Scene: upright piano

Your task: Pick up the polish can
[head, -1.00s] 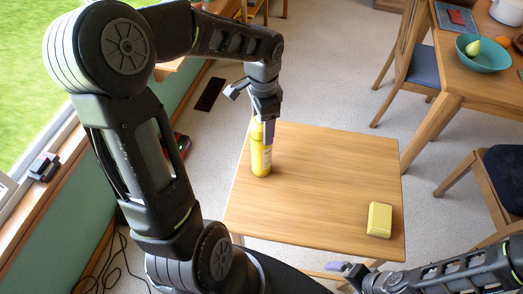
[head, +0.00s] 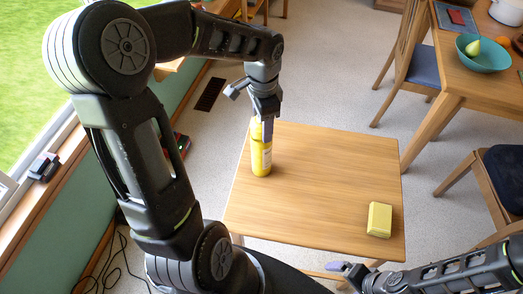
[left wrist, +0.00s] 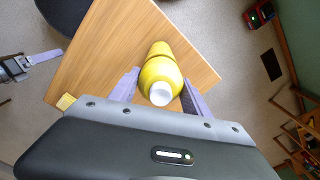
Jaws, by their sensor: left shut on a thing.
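The polish can is a yellow bottle-shaped can (head: 261,158) standing upright near the left edge of the small wooden table (head: 315,190). My left gripper (head: 265,132) is over it from above and shut on its upper part. In the left wrist view the can (left wrist: 160,78) with its white top sits between the two grey-purple fingers of the left gripper (left wrist: 160,92). The can's base appears to be on the tabletop. My right gripper (head: 345,268) is low at the front, beyond the table's front edge, apart from the can; its fingers are too unclear to judge.
A yellow block (head: 379,219) lies at the table's right front. A larger dining table (head: 450,75) with a teal bowl (head: 484,53) stands at the back right, with chairs around it. A window wall is on the left. The middle of the small table is clear.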

